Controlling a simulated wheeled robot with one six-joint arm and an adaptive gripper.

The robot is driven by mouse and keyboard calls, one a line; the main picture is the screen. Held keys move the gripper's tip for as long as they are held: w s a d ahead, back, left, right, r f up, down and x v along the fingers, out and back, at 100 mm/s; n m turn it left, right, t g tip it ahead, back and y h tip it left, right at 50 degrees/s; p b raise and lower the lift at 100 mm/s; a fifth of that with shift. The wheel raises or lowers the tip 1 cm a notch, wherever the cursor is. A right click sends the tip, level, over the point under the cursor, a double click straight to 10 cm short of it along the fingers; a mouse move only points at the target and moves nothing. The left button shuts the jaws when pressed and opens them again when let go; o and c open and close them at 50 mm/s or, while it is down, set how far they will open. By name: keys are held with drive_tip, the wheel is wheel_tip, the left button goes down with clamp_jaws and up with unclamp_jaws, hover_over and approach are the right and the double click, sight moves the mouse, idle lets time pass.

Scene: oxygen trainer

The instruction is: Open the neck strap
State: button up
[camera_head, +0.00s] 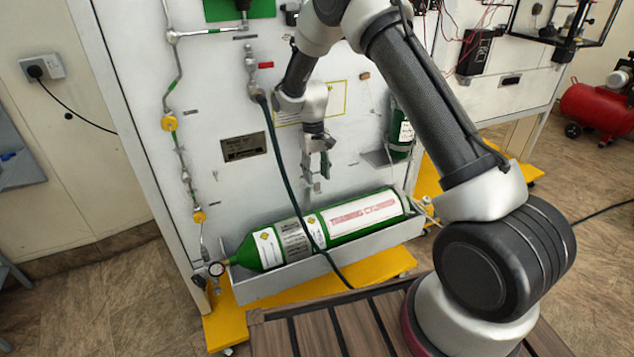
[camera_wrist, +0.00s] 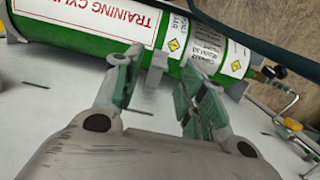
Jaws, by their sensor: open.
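A green cylinder (camera_head: 340,222) with white labels lies in a grey tray against the white panel. It also shows across the top of the wrist view (camera_wrist: 95,25). My gripper (camera_head: 316,170) is open, pointing down in front of the panel above the cylinder. In the wrist view my gripper (camera_wrist: 161,62) has its two green-padded fingers apart. A small grey tab (camera_wrist: 157,67) shows between the fingertips, beside the cylinder. The tab (camera_head: 316,187) is just below the fingers in the head view. I cannot tell whether it is the neck strap; no strap shows clearly.
A dark hose (camera_head: 285,175) hangs down the panel and crosses in front of the cylinder. The grey tray (camera_head: 300,277) sits on a yellow base. A gauge (camera_head: 216,269) and pipework are at the left. A smaller green cylinder (camera_head: 400,130) stands at the right.

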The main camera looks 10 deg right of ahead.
drive_tip(key=shift+w+r, duration=0.15)
drive_tip(key=shift+r, duration=0.65)
drive_tip(key=shift+w+r, duration=0.1)
drive_tip(key=shift+r, duration=0.7)
